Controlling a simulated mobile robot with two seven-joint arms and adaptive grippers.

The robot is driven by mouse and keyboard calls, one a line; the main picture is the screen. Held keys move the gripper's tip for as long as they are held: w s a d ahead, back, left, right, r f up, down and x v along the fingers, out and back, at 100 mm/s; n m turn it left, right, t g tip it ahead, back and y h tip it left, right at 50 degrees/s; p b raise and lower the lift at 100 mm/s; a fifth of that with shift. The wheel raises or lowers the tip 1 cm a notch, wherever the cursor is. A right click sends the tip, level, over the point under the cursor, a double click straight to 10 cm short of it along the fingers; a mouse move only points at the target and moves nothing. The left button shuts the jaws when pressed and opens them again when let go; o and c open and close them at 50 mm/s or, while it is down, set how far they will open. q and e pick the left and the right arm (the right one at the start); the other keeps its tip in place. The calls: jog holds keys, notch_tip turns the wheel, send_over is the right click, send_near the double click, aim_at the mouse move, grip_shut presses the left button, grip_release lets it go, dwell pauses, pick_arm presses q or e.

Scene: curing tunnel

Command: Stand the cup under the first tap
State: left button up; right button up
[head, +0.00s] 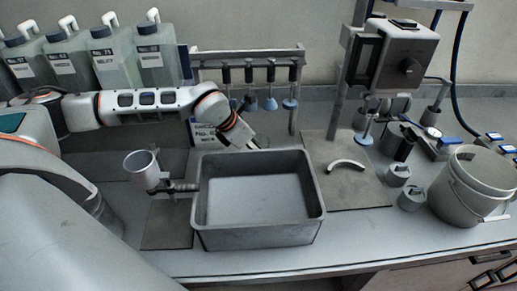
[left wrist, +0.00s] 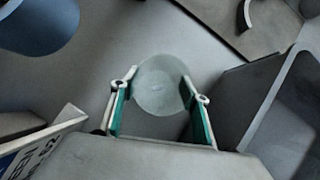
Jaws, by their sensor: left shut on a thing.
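My left gripper (head: 250,143) reaches down behind the grey basin, below the tap rack. In the left wrist view its two green-padded fingers (left wrist: 160,97) are shut on the cup (left wrist: 160,84), a pale, round, translucent thing. In the head view the cup is hidden behind the basin and gripper. The taps (head: 270,102) hang in a row from the rack, with blue bell-shaped ends. A large blue round thing (left wrist: 38,22), perhaps a tap end, shows at the wrist view's top left. I cannot tell whether the cup touches the bench. My right gripper is not in view.
The grey basin (head: 315,214) stands close in front of the gripper; its wall (left wrist: 243,100) is right of the cup. A sign (left wrist: 40,150) is close at lower left. A grey funnel-shaped vessel (head: 141,165) stands left, a bucket (head: 455,205) right.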

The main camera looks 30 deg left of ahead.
pick_arm(q)
jog(key=shift+f, duration=0.15)
jog(key=o, duration=0.9)
jog(key=shift+o, duration=0.2)
